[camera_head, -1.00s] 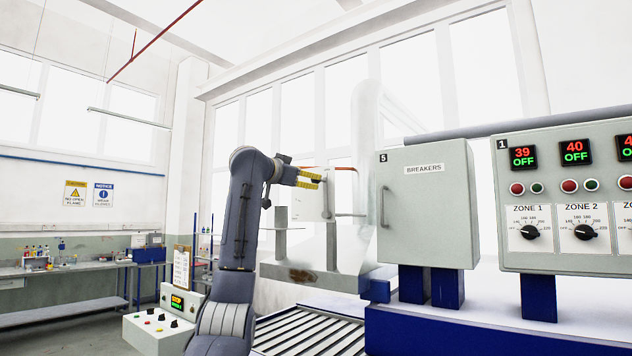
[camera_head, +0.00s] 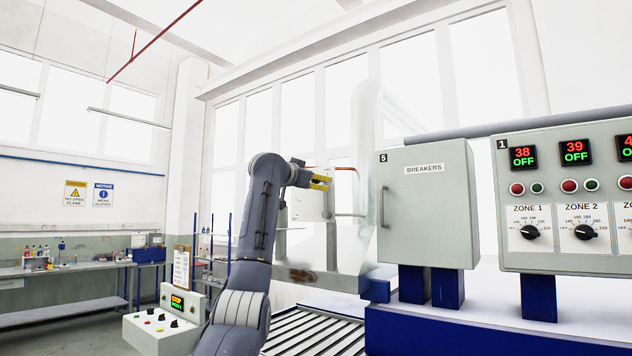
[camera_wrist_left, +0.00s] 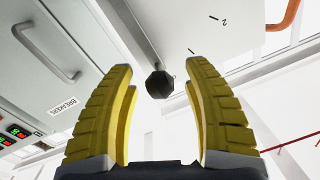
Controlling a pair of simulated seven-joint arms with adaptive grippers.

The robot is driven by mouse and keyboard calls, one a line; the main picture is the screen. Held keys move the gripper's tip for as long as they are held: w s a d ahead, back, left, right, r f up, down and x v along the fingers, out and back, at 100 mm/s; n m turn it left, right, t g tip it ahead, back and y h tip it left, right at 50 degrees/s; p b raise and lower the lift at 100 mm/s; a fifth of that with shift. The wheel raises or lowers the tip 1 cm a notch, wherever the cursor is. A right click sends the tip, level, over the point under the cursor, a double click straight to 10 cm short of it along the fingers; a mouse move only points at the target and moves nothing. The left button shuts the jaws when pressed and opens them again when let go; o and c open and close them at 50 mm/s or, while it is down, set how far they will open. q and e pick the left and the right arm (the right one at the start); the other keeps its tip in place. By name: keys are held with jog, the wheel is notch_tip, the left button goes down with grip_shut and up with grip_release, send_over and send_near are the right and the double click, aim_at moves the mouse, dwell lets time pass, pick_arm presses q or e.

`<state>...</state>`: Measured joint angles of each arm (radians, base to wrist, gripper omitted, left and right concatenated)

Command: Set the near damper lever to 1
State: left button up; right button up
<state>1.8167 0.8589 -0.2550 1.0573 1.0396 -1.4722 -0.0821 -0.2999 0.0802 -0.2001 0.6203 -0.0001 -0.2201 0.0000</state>
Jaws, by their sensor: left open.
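My left gripper (camera_head: 321,182) is raised left of the breaker cabinet in the head view. In the left wrist view its two yellow fingers (camera_wrist_left: 160,72) are spread open. A dark faceted knob (camera_wrist_left: 158,85) on a grey rod shows in the gap between the fingertips. It looks like a damper lever's end; I cannot tell whether the fingers touch it. Behind it is a pale plate (camera_wrist_left: 205,28) with tick marks and a "2". No "1" is readable on it. In the head view the lever is not clear behind the gripper. My right gripper is not in view.
The breaker cabinet (camera_head: 425,215) stands close to the right of my gripper, with the zone panel (camera_head: 565,245) beyond it. An orange bar (camera_wrist_left: 286,14) is at the wrist view's upper right. A roller conveyor (camera_head: 315,335) lies below. A control box (camera_head: 163,328) stands left of my arm.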

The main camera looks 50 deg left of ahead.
pick_arm(q)
grip_shut()
dwell(0.5)
